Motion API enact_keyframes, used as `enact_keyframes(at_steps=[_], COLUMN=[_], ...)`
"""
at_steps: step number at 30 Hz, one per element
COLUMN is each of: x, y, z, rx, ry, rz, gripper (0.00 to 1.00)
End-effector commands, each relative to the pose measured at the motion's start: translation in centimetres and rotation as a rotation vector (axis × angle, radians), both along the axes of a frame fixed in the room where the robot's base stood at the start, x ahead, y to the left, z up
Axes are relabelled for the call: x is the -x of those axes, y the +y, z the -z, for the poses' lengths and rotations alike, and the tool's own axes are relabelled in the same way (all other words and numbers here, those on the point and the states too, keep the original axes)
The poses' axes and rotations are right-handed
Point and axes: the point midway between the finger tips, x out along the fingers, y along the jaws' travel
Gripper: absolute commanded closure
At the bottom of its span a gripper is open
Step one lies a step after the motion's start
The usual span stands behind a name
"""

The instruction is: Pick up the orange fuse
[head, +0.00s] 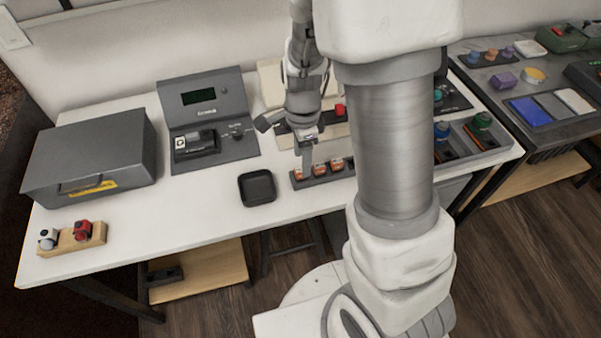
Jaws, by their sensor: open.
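Orange fuses stand in a row in a dark grey holder (323,178) on the white table. I make out a left fuse (298,175), a middle fuse (319,169) and a right fuse (336,164); my arm hides whatever lies further right. My gripper (307,164) points down at the row, its fingertips close above or beside the left and middle fuses. It is open, with nothing seen held in it. I cannot tell whether a finger touches a fuse.
A black square tray (257,201) sits left of the holder. Further left are a grey box (92,156), a tester with a screen (205,110) and a wooden block (72,239) holding red and white parts. A red button (340,110) is behind my gripper.

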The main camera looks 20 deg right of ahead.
Motion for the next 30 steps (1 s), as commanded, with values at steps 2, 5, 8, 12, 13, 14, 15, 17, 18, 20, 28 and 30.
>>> enact_keyframes(at_steps=[2, 5, 8, 12, 13, 14, 15, 17, 18, 20, 28, 30], x=[0.0, -0.1, -0.1, -0.2, -0.2, -0.2, -0.2, -0.2, -0.2, -0.2, -0.2, -0.2], y=[0.1, 0.3, 0.3, 0.3, 0.3, 0.3, 0.3, 0.3, 0.3, 0.3, 0.3, 0.3], z=[1.5, 3.1, 4.2, 4.4, 4.3, 4.3, 4.3, 4.3, 4.3, 4.3, 4.3, 4.3], rx=[0.000, 0.000, 0.000, 0.000, 0.000, 0.000, 0.000, 0.000, 0.000, 0.000, 0.000, 0.000], ry=[0.003, 0.004, 0.003, 0.000, 0.000, 0.000, 0.000, 0.000, 0.000, 0.000, 0.000, 0.000], rz=[0.000, 0.001, 0.001, 0.000, 0.000, 0.000, 0.000, 0.000, 0.000, 0.000, 0.000, 0.000], gripper=[0.38, 0.38, 0.38, 0.38, 0.38, 0.38, 0.38, 0.46, 0.54, 0.65, 1.00, 1.00])
